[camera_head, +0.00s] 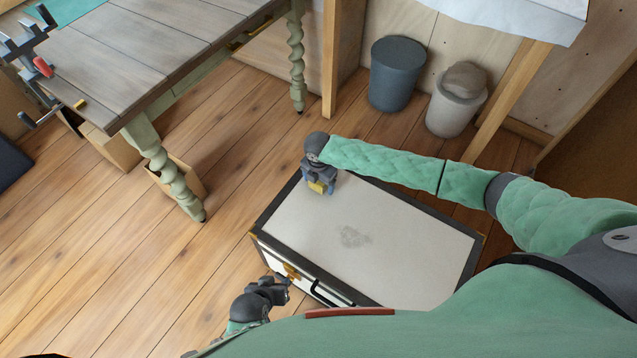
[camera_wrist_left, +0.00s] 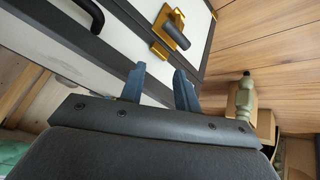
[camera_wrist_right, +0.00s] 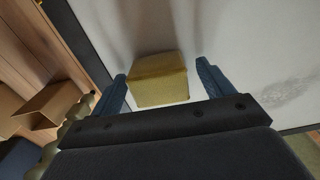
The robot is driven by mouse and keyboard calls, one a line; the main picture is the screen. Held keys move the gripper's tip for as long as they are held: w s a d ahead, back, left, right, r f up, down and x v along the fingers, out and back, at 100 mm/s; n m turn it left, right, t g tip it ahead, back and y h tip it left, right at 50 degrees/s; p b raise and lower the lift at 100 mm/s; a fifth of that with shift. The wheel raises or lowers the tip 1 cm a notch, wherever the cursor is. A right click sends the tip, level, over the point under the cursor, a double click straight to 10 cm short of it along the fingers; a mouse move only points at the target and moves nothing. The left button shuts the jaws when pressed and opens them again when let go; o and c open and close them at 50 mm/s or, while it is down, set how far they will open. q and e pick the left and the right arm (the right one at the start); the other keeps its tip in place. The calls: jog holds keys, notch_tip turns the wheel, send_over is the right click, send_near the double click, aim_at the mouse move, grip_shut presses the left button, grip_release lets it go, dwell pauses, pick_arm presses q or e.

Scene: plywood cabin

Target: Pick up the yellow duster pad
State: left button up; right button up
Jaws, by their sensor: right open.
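The yellow duster pad (camera_wrist_right: 158,82) is a small block on the white top of a dark-edged chest. In the right wrist view it sits between the two blue fingers of my right gripper (camera_wrist_right: 163,84), which are open with a gap on each side of it. In the head view my right gripper (camera_head: 318,188) is over the far left corner of the chest top, and the pad (camera_head: 317,187) is partly hidden by it. My left gripper (camera_head: 284,284) is beside the chest's front. In the left wrist view its fingers (camera_wrist_left: 155,85) are apart and empty, near a brass latch.
The chest top (camera_head: 420,225) has a grey smudge in its middle and is otherwise clear. The chest front has a black handle (camera_head: 325,293) and a brass latch (camera_wrist_left: 168,32). A wooden table (camera_head: 130,50) stands at upper left. Two bins (camera_head: 396,75) stand by the wall.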

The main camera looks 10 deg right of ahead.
jog(key=c, duration=1)
jog(key=shift+c, duration=0.3)
jog(key=shift+r, duration=0.2)
jog(key=shift+r, duration=0.35)
notch_tip(320, 180, up, 3)
jog(key=shift+w+f, duration=0.1)
jog(key=shift+f, duration=0.05)
pick_arm(q)
jog(key=shift+f, duration=0.8)
pick_arm(e)
jog(key=s+d+r, duration=0.5)
jog(key=d+r, duration=0.2)
jog(key=d, duration=0.3)
jog(key=shift+s+r, duration=0.2)
jog(key=shift+s, duration=0.2)
jog(key=shift+d, duration=0.1)
